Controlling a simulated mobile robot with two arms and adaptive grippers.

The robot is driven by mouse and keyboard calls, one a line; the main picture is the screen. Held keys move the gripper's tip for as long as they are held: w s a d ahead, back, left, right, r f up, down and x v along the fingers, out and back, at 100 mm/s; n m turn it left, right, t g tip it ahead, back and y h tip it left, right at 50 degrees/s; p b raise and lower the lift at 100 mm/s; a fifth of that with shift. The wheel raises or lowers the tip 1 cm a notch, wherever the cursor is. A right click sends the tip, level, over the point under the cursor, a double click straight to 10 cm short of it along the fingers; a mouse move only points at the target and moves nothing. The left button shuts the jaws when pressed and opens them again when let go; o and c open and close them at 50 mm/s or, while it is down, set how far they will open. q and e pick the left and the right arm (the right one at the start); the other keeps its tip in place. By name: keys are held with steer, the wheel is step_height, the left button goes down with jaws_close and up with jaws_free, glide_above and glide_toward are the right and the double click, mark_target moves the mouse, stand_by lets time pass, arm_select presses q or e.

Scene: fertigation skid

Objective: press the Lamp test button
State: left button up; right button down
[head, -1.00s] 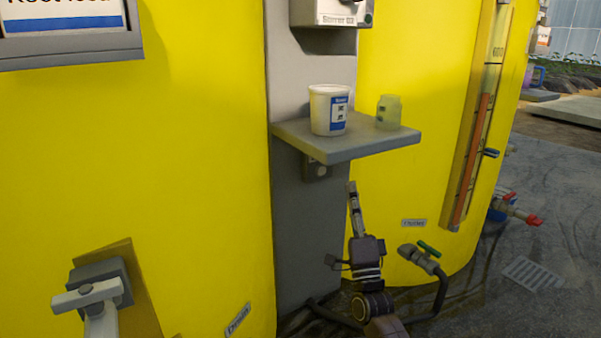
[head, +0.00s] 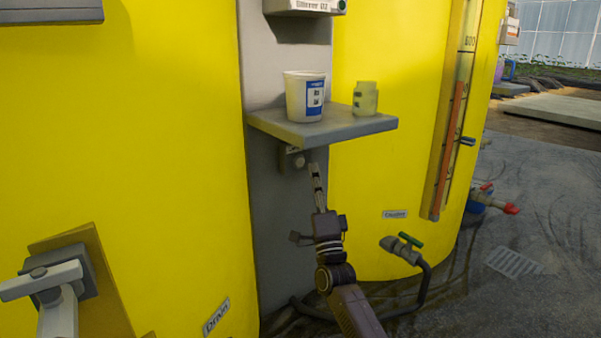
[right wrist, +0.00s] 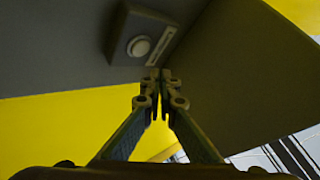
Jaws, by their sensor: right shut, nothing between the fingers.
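A small grey box with a round pale button (right wrist: 139,46) is on the grey post under the shelf. A pale label strip, too small to read, runs beside the button. In the head view the button box (head: 292,160) is partly covered by the shelf's shadow and my gripper's tip. My right gripper (head: 314,168) is shut and empty, pointing up just below and right of the box. In the right wrist view its closed fingertips (right wrist: 160,76) are just below the button, and I cannot tell the gap. My left gripper is not in view.
The grey shelf (head: 345,130) juts out above my gripper and holds a white tub (head: 304,97) and a translucent jar (head: 365,98). Yellow tanks (head: 170,150) flank the grey post. A green-handled valve (head: 403,246) with a hose is low at right.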

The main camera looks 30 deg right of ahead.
mark_target(300, 162)
steer(key=shift+w+a+h+b, duration=0.1)
steer(key=shift+w+h+b, duration=0.3)
steer(key=shift+w, duration=0.8)
steer(key=shift+w, duration=0.15)
stand_by(0.5)
steer(key=shift+w+y+b, duration=0.25)
steer(key=shift+y+b, duration=0.05)
steer(key=shift+y, duration=0.1)
steer(key=shift+w+h, duration=0.3)
steer(key=shift+w, duration=0.05)
stand_by(0.4)
stand_by(0.3)
steer(key=shift+s+p, duration=0.5)
steer(key=shift+s, duration=0.3)
